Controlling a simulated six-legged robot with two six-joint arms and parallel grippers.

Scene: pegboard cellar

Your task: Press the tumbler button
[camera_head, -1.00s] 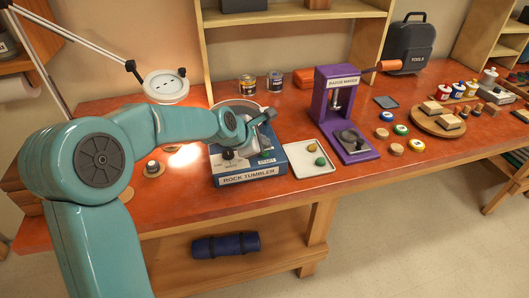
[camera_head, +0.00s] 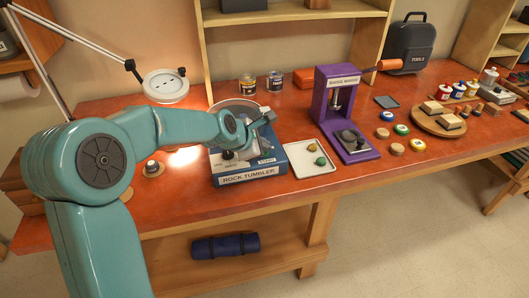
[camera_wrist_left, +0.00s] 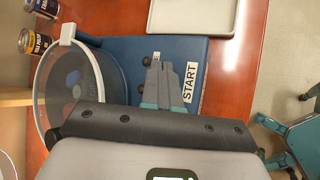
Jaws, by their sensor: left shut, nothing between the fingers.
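The rock tumbler has a blue base (camera_head: 250,179) with ROCK TUMBLER on its front, and it stands on the orange-red bench. Its clear round drum (camera_wrist_left: 72,88) shows at left in the wrist view. A white START label (camera_wrist_left: 190,82) lies on the base's top, and it also shows in the head view (camera_head: 267,161). My left gripper (camera_head: 270,119) is shut and empty above the tumbler. In the wrist view its fingertips (camera_wrist_left: 160,64) overlap the base top beside the START label. I cannot make out the button; the fingers may cover it. My right gripper is not in view.
A white tray (camera_head: 323,170) with small coloured stones lies right of the tumbler. The purple badge maker (camera_head: 322,103) stands beyond it. Two cans (camera_head: 275,81) stand behind. A round lamp (camera_head: 166,84) hangs at the back left.

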